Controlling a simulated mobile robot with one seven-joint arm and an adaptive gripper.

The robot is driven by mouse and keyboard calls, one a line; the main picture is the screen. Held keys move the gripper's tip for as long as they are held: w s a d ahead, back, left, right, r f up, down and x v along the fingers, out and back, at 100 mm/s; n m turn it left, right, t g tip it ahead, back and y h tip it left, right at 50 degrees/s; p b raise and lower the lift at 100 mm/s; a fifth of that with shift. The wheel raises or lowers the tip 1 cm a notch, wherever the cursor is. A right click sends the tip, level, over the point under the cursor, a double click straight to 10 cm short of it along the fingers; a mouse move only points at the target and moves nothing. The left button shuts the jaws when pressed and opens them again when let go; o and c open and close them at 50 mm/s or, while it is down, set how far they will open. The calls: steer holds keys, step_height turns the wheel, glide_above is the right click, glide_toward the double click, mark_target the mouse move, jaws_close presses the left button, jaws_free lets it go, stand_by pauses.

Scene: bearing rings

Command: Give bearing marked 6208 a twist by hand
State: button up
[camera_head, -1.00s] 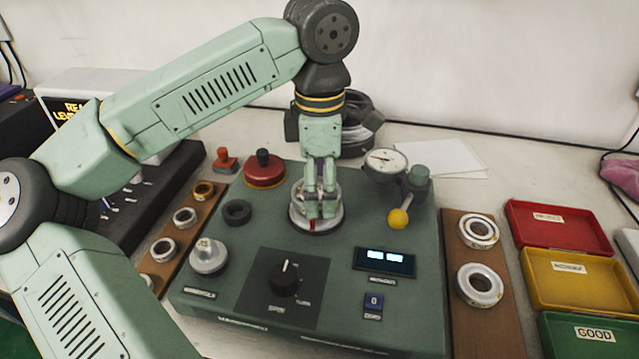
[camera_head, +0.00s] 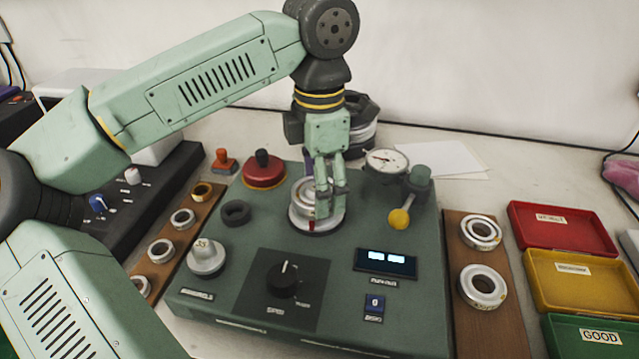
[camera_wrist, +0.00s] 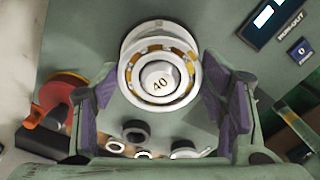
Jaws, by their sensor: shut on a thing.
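A pale metal bearing (camera_head: 301,192) with a tan and dark ball ring sits on the round spindle base of the green tester. In the wrist view the same bearing (camera_wrist: 182,52) surrounds a pale hub marked 40. No 6208 marking is readable on it. My gripper (camera_head: 326,205) points down at the bearing, with one finger in front of it and hiding its right part. In the wrist view the purple pads of my gripper (camera_wrist: 165,105) stand to either side of the bearing; it is shut on the ring.
A dial gauge (camera_head: 386,163) and yellow-knobbed lever (camera_head: 399,218) stand close at the right. A red knobbed disc (camera_head: 264,172), black ring (camera_head: 236,213) and hub marked 35 (camera_head: 206,257) lie left. A brown board (camera_head: 462,325) holds two bearings beside red, yellow and green trays.

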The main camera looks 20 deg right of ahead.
steer(key=shift+n, duration=0.3)
steer(key=shift+n+b, duration=0.35)
steer(key=shift+n, duration=0.75)
steer(key=shift+w+n+b, duration=0.1)
steer(key=shift+n+b, duration=0.2)
steer(key=shift+n, duration=0.8)
steer(key=o, duration=1.6)
steer(key=shift+o, duration=0.2)
